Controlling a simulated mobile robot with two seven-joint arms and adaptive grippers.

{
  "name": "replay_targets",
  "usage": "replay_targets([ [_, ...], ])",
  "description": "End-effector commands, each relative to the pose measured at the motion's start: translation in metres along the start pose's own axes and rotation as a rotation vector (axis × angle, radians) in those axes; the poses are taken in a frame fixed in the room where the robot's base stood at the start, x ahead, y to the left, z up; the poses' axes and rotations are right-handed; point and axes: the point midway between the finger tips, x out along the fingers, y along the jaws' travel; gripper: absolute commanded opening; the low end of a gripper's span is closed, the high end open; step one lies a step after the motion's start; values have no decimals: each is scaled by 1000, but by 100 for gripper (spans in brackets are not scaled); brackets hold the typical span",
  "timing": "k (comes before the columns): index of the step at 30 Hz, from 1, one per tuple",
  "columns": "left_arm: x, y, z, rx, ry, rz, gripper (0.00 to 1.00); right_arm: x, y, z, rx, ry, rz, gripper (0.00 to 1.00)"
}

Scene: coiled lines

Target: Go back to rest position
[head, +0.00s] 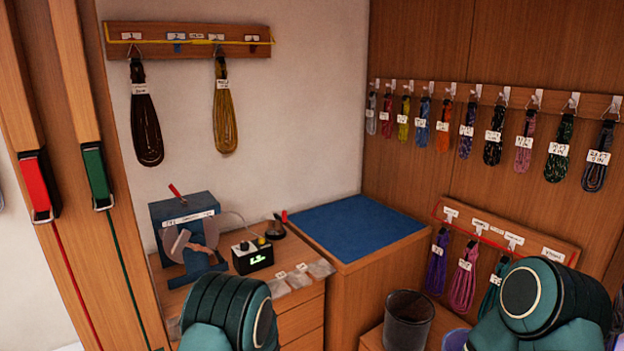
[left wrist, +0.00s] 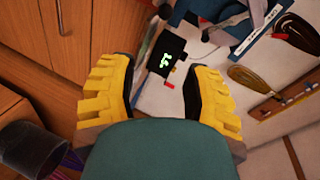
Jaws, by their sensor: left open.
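My left gripper (left wrist: 160,90) shows in the left wrist view with its two yellow fingers spread apart. It is open, and nothing is between the fingers. In the head view my two green arms show at the bottom edge, one left of centre and one at the right; neither gripper shows there. My right gripper is out of view.
A wooden desk holds a blue machine (head: 187,235) and a black box with a green display (head: 252,256). A blue-topped cabinet (head: 350,228) stands in the corner, with a dark bin (head: 408,318) in front. Coiled lines (head: 495,135) hang on wall racks. The blue top is clear.

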Motion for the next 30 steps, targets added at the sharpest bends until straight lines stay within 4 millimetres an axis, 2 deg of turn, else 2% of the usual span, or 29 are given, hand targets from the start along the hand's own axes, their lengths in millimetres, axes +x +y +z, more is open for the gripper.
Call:
replay_targets([
  [1,-3,17,16,-68,-7,83,49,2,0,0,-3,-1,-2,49],
  [5,-28,63,47,-293,-32,329,49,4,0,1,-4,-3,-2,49],
  [8,-62,97,70,-483,-95,538,49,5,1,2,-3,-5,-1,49],
  [12,-124,133,95,-733,-243,818,49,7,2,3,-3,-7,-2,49],
  [18,-214,153,120,-973,-504,1113,49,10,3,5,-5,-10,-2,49],
  [21,-244,154,127,-1028,-601,1192,49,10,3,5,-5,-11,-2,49],
  [24,-261,154,130,-1056,-660,1231,49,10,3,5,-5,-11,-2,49],
  [30,-266,154,132,-1065,-681,1244,49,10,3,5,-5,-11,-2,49],
])
